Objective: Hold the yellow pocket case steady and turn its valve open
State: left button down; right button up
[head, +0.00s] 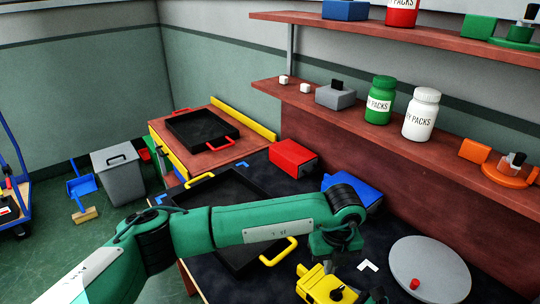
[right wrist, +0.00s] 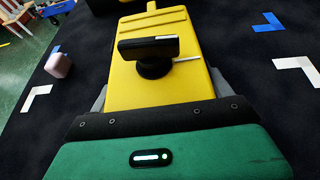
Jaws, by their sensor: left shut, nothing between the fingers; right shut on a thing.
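The yellow pocket case (head: 308,283) is at the bottom of the head view, partly cut off by the frame edge. In the right wrist view the case (right wrist: 125,78) fills the middle. Its black valve (right wrist: 150,48) has a flat handle lying crosswise on a round stem, with a pale pointer beside it. My right gripper (right wrist: 160,92) is shut on the case, with a grey finger at either side. My left gripper (head: 328,260) points down just above and behind the case, shut and empty, apart from the valve as far as I can tell. Its fingertips are hard to make out.
A round grey turntable (head: 430,270) with a red knob lies right of the case. A black tray (head: 228,205) with yellow handles lies left, behind my left arm. A blue box (head: 355,187) and a red box (head: 293,158) stand behind. Shelves (head: 400,125) with bottles line the wall.

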aim_at(337, 285)
pick_arm(q)
jog(key=shift+f, duration=1.85)
jog(key=shift+s+d, duration=0.35)
jog(key=shift+s, duration=0.2)
jog(key=shift+w+d, duration=0.2)
jog(key=shift+d, duration=0.2)
jog(key=shift+d, duration=0.5)
jog(key=shift+d, duration=0.1)
jog(key=shift+w, duration=0.1)
